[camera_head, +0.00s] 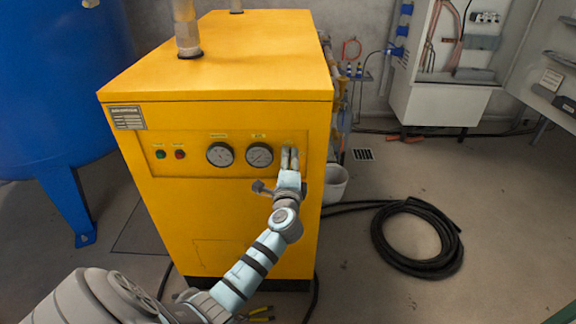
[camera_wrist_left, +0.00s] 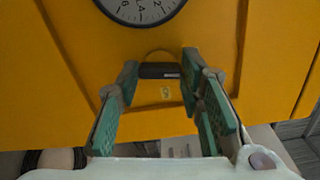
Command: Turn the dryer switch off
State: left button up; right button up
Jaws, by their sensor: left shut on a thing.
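The dryer is a large yellow cabinet (camera_head: 222,230) with a front panel of two gauges and two small buttons. The dryer switch (camera_wrist_left: 160,71) is a black knob bar with a small white mark, below a gauge in the left wrist view. My left gripper (camera_head: 290,153) is at the right end of the panel, its fingers pointing at the cabinet and hiding the switch in the head view. In the left wrist view my left gripper (camera_wrist_left: 160,74) has its green-padded fingers on either side of the switch, shut on it. My right gripper is not in view.
A blue tank (camera_head: 55,80) stands left of the cabinet. A coiled black hose (camera_head: 450,250) lies on the floor at the right, and a white bucket (camera_head: 335,184) stands beside the cabinet. A pressure gauge (camera_head: 259,154) is just left of my gripper. Pliers (camera_head: 258,314) lie in front.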

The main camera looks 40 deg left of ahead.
pick_arm(q)
jog(key=shift+f+n+b, duration=0.15)
jog(key=shift+n+b, duration=0.25)
jog(key=shift+n, duration=0.7)
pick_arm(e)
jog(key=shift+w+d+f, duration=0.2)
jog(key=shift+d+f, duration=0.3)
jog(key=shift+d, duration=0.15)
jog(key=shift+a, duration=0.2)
pick_arm(q)
jog(key=o, duration=0.7)
jog(key=shift+o, duration=1)
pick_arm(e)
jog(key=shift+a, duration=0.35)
pick_arm(q)
jog(key=v, duration=1.2)
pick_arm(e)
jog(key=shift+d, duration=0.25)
